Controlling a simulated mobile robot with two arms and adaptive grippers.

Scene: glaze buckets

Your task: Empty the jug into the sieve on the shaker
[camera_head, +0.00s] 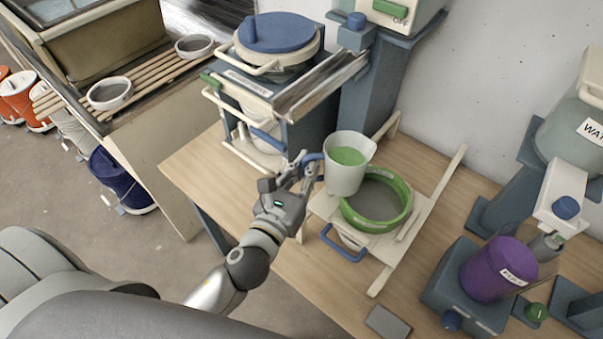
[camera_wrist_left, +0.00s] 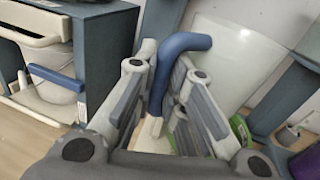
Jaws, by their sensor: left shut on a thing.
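The jug (camera_head: 346,172) is a white, translucent vessel with green liquid in it and a blue handle. My left gripper (camera_head: 306,168) is shut on the handle, which stands between the fingers in the left wrist view (camera_wrist_left: 165,85). The jug is close beside the left rim of the sieve (camera_head: 407,217), partly in front of it, and looks nearly upright. The sieve has a green ring and a grey mesh. It sits on the pale shaker frame (camera_head: 402,246), which has a blue handle at its front. The mesh looks bare. My right gripper is not in view.
A cream and blue machine with a blue-lidded bucket (camera_head: 278,32) stands behind the jug, left. A purple container (camera_head: 492,270) sits on a blue stand at right. A small grey slab (camera_head: 388,322) lies near the table's front edge. Buckets (camera_head: 118,182) stand on the floor at left.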

